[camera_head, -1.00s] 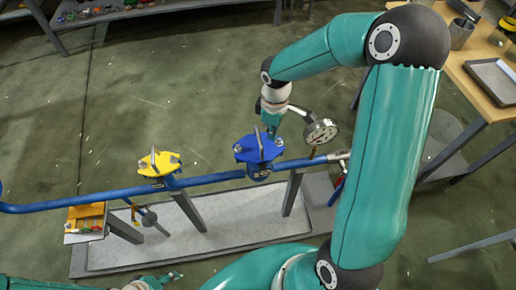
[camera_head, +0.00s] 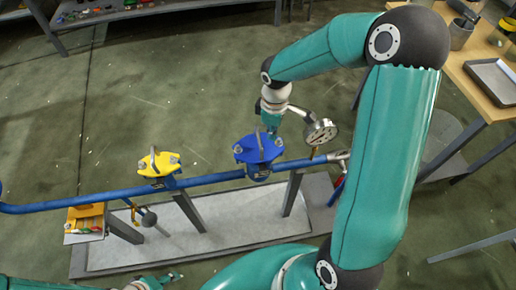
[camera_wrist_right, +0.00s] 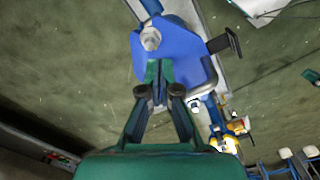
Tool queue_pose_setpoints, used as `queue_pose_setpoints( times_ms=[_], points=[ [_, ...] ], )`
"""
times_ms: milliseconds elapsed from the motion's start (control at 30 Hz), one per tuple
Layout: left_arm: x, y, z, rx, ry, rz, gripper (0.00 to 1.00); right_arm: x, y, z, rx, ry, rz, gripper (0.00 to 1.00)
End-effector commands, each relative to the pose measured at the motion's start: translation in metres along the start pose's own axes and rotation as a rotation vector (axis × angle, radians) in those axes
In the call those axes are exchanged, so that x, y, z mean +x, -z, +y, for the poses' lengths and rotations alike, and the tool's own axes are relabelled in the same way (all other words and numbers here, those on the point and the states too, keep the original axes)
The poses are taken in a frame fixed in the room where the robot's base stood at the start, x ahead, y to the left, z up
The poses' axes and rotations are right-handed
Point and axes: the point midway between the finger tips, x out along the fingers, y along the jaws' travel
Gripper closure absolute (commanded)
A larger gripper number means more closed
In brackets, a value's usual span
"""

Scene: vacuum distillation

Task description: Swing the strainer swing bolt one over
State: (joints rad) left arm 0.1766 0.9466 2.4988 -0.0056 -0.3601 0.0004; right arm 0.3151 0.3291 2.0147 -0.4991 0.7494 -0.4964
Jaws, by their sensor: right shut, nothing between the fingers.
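The blue strainer (camera_head: 259,166) sits on the blue pipe, with a flat blue cover and an upright handle across it. Silver bolt heads show at its left (camera_head: 239,149) and right (camera_head: 279,142) ears. In the right wrist view, the blue cover (camera_wrist_right: 178,45) carries a silver bolt (camera_wrist_right: 150,38) beyond my fingertips. My right gripper (camera_wrist_right: 157,92) is shut and empty, with its fingertips at the near edge of the cover; contact cannot be told. In the head view, it reaches down at the cover's far right side. My left gripper (camera_head: 168,278) is low at the bottom left, its jaws unclear.
A similar yellow-covered unit (camera_head: 158,162) stands left on the same blue pipe (camera_head: 85,200). A pressure gauge (camera_head: 320,132) is close to the right of my right gripper. A grey tray (camera_head: 235,228) lies below. Open floor lies behind the pipe.

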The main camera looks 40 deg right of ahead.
Motion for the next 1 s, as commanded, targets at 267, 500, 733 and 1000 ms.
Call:
queue_pose_setpoints(
  times_ms=[267, 500, 733, 1000],
  points=[
    [0.012, 0.0, -0.004, 0.0, 0.0, 0.0, 0.45, 0.014, 0.0, 0.0, -0.001, 0.0, 0.0, 1.0],
    [0.019, 0.0, -0.007, 0.0, 0.0, 0.0, 0.45, 0.023, 0.0, 0.0, -0.001, 0.0, 0.0, 1.0],
    [0.011, 0.0, -0.004, 0.0, 0.0, 0.0, 0.45, 0.013, 0.0, 0.0, -0.001, 0.0, 0.0, 1.0],
    [-0.005, 0.0, 0.002, 0.0, 0.0, 0.0, 0.45, -0.009, -0.002, 0.001, -0.001, 0.0, 0.0, 1.0]
  ],
)
